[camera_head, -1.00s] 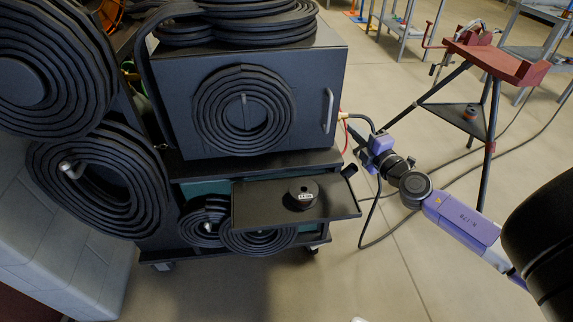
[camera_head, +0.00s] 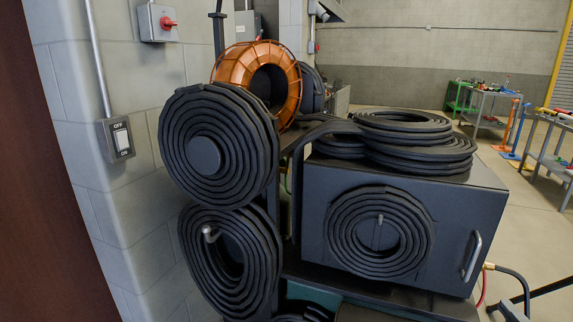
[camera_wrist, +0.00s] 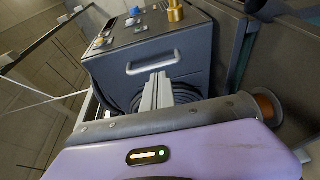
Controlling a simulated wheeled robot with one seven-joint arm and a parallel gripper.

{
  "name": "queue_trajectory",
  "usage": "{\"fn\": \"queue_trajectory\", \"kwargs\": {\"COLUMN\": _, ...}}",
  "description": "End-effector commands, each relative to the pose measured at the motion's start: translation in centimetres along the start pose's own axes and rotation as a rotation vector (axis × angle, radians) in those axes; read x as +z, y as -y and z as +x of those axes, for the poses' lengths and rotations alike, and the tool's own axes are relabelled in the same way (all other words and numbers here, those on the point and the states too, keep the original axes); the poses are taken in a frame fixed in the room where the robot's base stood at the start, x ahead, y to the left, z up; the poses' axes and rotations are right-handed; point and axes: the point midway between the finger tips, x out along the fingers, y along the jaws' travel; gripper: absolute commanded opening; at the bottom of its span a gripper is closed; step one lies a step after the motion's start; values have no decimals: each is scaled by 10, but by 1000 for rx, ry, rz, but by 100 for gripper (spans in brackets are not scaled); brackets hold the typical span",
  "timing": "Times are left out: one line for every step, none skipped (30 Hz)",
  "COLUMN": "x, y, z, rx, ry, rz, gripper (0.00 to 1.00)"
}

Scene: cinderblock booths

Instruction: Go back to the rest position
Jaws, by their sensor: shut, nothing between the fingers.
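My gripper (camera_wrist: 157,92) shows in the wrist view, its pale grey fingers shut together with nothing between them. My purple wrist housing fills the bottom of that view. Beyond the fingertips stands a dark cabinet (camera_wrist: 185,45) with a pale handle, and a black hose coil partly hidden behind the fingers. I cannot tell the gap to it. In the head view my gripper is not visible. The same sort of dark cabinet (camera_head: 462,205) stands there with a hose coil (camera_head: 380,232) on its front and more coils (camera_head: 415,140) on top.
Two large hose coils (camera_head: 205,155) hang left of the cabinet, below an orange caged reel (camera_head: 245,72). A block wall (camera_head: 60,110) with a switch (camera_head: 120,138) is at the left. Work tables (camera_head: 490,108) stand far right. Open floor (camera_head: 500,220) lies right of the cabinet.

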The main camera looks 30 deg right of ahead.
Motion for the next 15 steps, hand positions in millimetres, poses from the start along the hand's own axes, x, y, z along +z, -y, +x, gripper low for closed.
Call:
{"fn": "queue_trajectory", "kwargs": {"x": -28, "y": 7, "z": -4, "rx": -26, "ry": -60, "rz": 55, "gripper": 0}}
{"fn": "queue_trajectory", "kwargs": {"x": -45, "y": 11, "z": -10, "rx": -48, "ry": -96, "rz": 93, "gripper": 0}}
{"fn": "queue_trajectory", "kwargs": {"x": -69, "y": 17, "z": -20, "rx": -82, "ry": -145, "rz": 151, "gripper": 0}}
{"fn": "queue_trajectory", "kwargs": {"x": -86, "y": 22, "z": -30, "rx": -111, "ry": -181, "rz": 196, "gripper": 0}}
{"fn": "queue_trajectory", "kwargs": {"x": -104, "y": 26, "z": -42, "rx": -140, "ry": -216, "rz": 244, "gripper": 0}}
{"fn": "queue_trajectory", "kwargs": {"x": -126, "y": 30, "z": -58, "rx": -179, "ry": -257, "rz": 310, "gripper": 0}}
{"fn": "queue_trajectory", "kwargs": {"x": -142, "y": 34, "z": -71, "rx": -209, "ry": -285, "rz": 362, "gripper": 0}}
{"fn": "queue_trajectory", "kwargs": {"x": -158, "y": 36, "z": -85, "rx": -239, "ry": -312, "rz": 414, "gripper": 0}}
{"fn": "queue_trajectory", "kwargs": {"x": -178, "y": 37, "z": -105, "rx": -279, "ry": -341, "rz": 489, "gripper": 0}}
{"fn": "queue_trajectory", "kwargs": {"x": -192, "y": 37, "z": -120, "rx": -309, "ry": -362, "rz": 547, "gripper": 0}}
{"fn": "queue_trajectory", "kwargs": {"x": -205, "y": 36, "z": -136, "rx": -339, "ry": -377, "rz": 606, "gripper": 0}}
{"fn": "queue_trajectory", "kwargs": {"x": -223, "y": 33, "z": -157, "rx": -379, "ry": -394, "rz": 692, "gripper": 0}}
{"fn": "queue_trajectory", "kwargs": {"x": -236, "y": 30, "z": -173, "rx": -407, "ry": -402, "rz": 758, "gripper": 0}}
{"fn": "queue_trajectory", "kwargs": {"x": -248, "y": 25, "z": -189, "rx": -436, "ry": -407, "rz": 828, "gripper": 0}}
{"fn": "queue_trajectory", "kwargs": {"x": -263, "y": 18, "z": -210, "rx": -471, "ry": -407, "rz": 922, "gripper": 0}}
